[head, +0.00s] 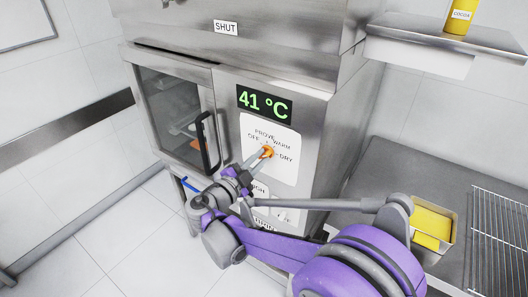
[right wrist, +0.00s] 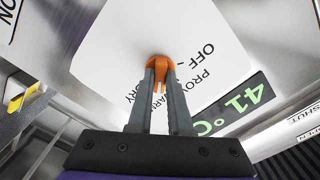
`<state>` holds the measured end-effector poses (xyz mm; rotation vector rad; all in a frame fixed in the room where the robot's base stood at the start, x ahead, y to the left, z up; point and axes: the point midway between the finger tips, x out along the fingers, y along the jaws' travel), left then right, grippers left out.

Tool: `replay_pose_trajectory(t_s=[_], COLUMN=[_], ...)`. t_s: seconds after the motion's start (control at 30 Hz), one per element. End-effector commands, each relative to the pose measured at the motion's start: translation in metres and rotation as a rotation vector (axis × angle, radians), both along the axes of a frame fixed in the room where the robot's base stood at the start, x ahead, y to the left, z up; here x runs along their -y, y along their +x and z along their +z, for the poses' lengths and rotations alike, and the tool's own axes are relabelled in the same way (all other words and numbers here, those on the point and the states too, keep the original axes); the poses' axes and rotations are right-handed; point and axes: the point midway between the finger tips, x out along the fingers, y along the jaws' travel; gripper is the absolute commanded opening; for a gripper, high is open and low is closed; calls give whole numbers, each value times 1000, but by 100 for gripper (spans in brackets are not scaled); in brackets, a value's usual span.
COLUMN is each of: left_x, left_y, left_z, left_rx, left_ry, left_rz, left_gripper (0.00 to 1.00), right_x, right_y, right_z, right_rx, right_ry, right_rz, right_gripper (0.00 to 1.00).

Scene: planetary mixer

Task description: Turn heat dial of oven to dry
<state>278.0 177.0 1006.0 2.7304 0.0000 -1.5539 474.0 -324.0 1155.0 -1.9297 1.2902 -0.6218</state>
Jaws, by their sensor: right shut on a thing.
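The oven (head: 228,82) is a steel cabinet with a glass door at its left and a green display (head: 264,103) reading 41 °C. Below the display is a white dial plate (head: 284,172) marked OFF, PROVE, WARM and DRY. The orange heat dial (head: 267,152) is at the plate's middle. My right gripper (head: 262,155) is shut on the dial, its fingers on either side of it. The right wrist view shows the dial (right wrist: 159,66) between the fingertips. Which mark the dial points at is too small to tell. My left gripper is not in view.
A steel counter (head: 385,165) at the right bears a yellow-filled tin (head: 432,222) and a wire rack (head: 498,240). A shelf (head: 450,38) above holds a yellow cocoa container (head: 460,15). The oven door's dark handle (head: 206,142) is left of the dial. My right arm crosses the foreground.

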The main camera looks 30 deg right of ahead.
Motion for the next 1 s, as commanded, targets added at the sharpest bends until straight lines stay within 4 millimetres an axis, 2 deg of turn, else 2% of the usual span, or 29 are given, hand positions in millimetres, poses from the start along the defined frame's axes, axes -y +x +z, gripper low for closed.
replay_pose_trajectory(t_s=[0.1,0.57,0.7,0.83,1.0], left_x=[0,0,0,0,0], left_y=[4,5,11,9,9], left_z=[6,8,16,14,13], left_rx=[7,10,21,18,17], left_ry=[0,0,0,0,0], left_rz=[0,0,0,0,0], left_gripper=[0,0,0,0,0], right_x=[0,0,0,0,0], right_y=[1,1,1,0,0], right_z=[2,1,3,0,0], right_rx=[41,74,149,322,421], right_ry=[17,30,61,133,174], right_rz=[0,1,1,0,1], right_gripper=[0,0,0,0,0])
